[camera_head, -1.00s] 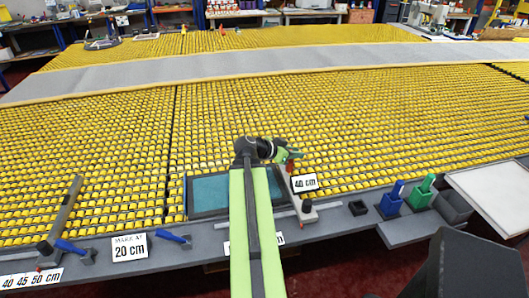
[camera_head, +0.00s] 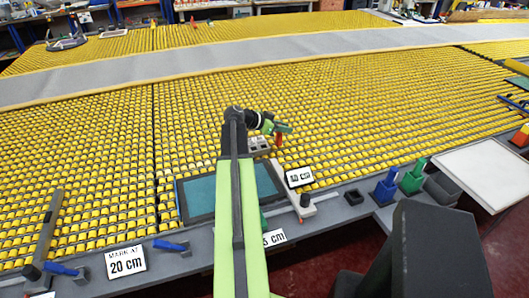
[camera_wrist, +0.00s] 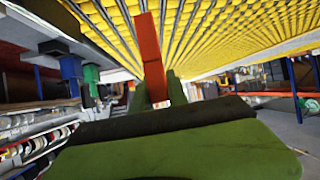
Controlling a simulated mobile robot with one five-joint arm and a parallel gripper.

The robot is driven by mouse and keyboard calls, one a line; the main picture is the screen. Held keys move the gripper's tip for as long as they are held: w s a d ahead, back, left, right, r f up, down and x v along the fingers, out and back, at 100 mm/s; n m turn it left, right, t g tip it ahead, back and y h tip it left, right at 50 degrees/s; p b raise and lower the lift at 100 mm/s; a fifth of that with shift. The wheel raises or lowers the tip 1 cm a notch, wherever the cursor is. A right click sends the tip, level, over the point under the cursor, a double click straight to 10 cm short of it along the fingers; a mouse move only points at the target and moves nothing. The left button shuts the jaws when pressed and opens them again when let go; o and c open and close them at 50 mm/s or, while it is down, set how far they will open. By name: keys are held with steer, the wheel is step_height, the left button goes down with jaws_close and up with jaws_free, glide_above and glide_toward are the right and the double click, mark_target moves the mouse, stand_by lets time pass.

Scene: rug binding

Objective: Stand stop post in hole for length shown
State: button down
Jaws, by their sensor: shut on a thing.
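My gripper (camera_head: 282,128) is shut on an orange-red stop post (camera_head: 279,140), held above the yellow roller table. In the wrist view the post (camera_wrist: 150,55) rises upright, slightly tilted, between the green fingers (camera_wrist: 157,95). A sign reading 40 cm (camera_head: 299,177) stands below and to the right of the gripper, by the bench edge. Another sign (camera_head: 275,238), ending in "5 cm", is partly hidden by my arm. I cannot make out the holes for the post.
A dark-framed teal panel (camera_head: 200,197) lies beside my arm. A grey bar (camera_head: 45,235) and blue-handled tool (camera_head: 170,245) are on the left. A blue box (camera_head: 385,190), green box (camera_head: 412,178) and white tabletop (camera_head: 485,172) are on the right. A grey block (camera_head: 258,144) sits near the gripper.

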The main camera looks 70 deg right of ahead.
steer(key=s+d+m+g+y, duration=0.1)
steer(key=s+d+m, duration=0.15)
steer(key=d, duration=0.45)
steer(key=shift+n, duration=0.55)
steer(key=w+f+b, duration=1.1)
steer(key=shift+a+f, duration=0.1)
steer(key=shift+a, duration=0.2)
steer(key=shift+r, duration=0.2)
steer(key=shift+f, duration=0.1)
steer(key=c, duration=1.7)
jaws_free()
steer(key=shift+f, duration=0.1)
steer(key=shift+c, duration=0.2)
steer(key=o, duration=0.4)
steer(key=shift+o, duration=0.2)
